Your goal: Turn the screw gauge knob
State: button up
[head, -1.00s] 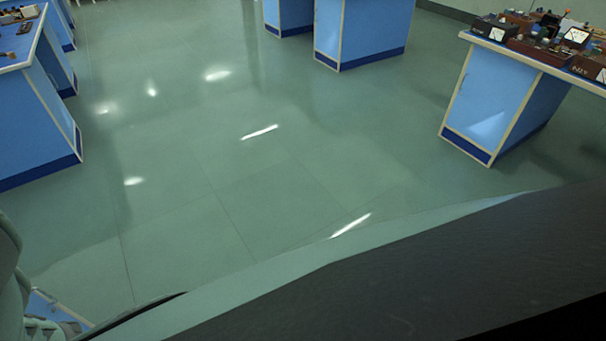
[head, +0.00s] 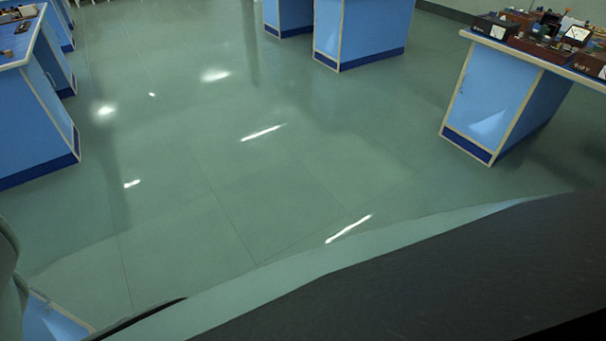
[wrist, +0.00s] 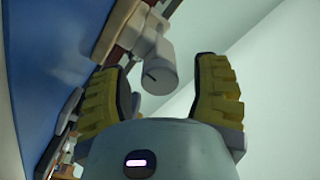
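In the wrist view, my gripper (wrist: 161,84) has two yellow ridged fingers spread wide apart. A pale grey cylinder (wrist: 158,68) with a dark mark on its end shows in the gap between the fingertips. It appears to be the screw gauge knob. It joins a lighter grey body (wrist: 143,38) behind it. A gap shows between the cylinder and each finger, and I cannot tell how deep it sits between them. The head view shows neither my gripper nor the screw gauge.
In the wrist view, a blue surface (wrist: 50,55) lies at left, with small blurred parts (wrist: 62,125) along its edge. In the head view, blue benches stand at left (head: 35,120) and right (head: 505,95), both bearing instruments. Open green floor (head: 230,150) lies between.

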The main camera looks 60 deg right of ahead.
grip_shut()
dwell(0.3)
